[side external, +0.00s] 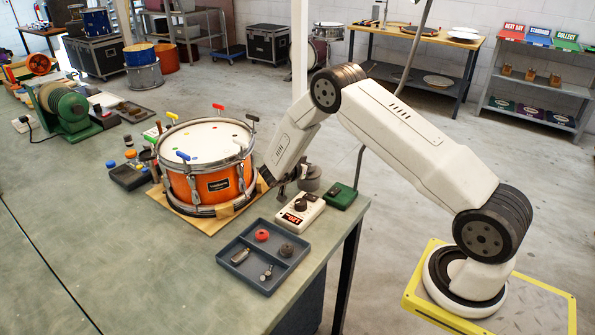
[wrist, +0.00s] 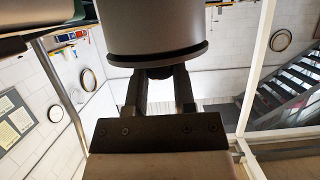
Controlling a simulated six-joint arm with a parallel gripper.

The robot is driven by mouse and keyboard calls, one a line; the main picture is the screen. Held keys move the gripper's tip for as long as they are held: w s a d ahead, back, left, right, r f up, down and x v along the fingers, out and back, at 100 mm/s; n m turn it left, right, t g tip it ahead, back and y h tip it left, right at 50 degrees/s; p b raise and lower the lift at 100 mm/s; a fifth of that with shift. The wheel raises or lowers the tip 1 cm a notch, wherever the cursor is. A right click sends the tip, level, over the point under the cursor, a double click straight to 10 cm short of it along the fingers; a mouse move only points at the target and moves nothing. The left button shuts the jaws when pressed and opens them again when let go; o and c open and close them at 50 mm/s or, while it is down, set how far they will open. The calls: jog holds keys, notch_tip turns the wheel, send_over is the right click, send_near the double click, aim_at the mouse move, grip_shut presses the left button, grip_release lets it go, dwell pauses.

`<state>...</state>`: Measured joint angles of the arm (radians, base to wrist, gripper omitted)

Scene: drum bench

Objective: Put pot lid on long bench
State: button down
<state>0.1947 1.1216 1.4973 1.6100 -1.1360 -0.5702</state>
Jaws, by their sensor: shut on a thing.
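My gripper (side external: 290,186) is low at the right edge of the long bench (side external: 110,250), just right of the orange drum. In the wrist view my gripper (wrist: 160,78) has its two dark fingers closed on a small dark knob beneath a wide grey round body with a flared rim. This body looks like the pot lid (wrist: 155,30); its far side is out of frame. In the side view a small grey round thing (side external: 312,184) shows beside the gripper, partly hidden by it. I cannot tell whether it touches the bench.
The orange drum (side external: 212,184) stands on a wooden board close left of my gripper. A cream box with a red display (side external: 300,212), a green box (side external: 341,195) and a blue-grey parts tray (side external: 230,262) lie nearby. The bench's front left is clear.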

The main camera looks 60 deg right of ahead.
jog(key=shift+f, duration=0.15)
jog(key=shift+c, duration=2.2)
grip_release()
jog(key=shift+a, duration=0.1)
jog(key=v, duration=0.7)
jog(key=shift+a, duration=0.35)
jog(key=shift+o, duration=0.5)
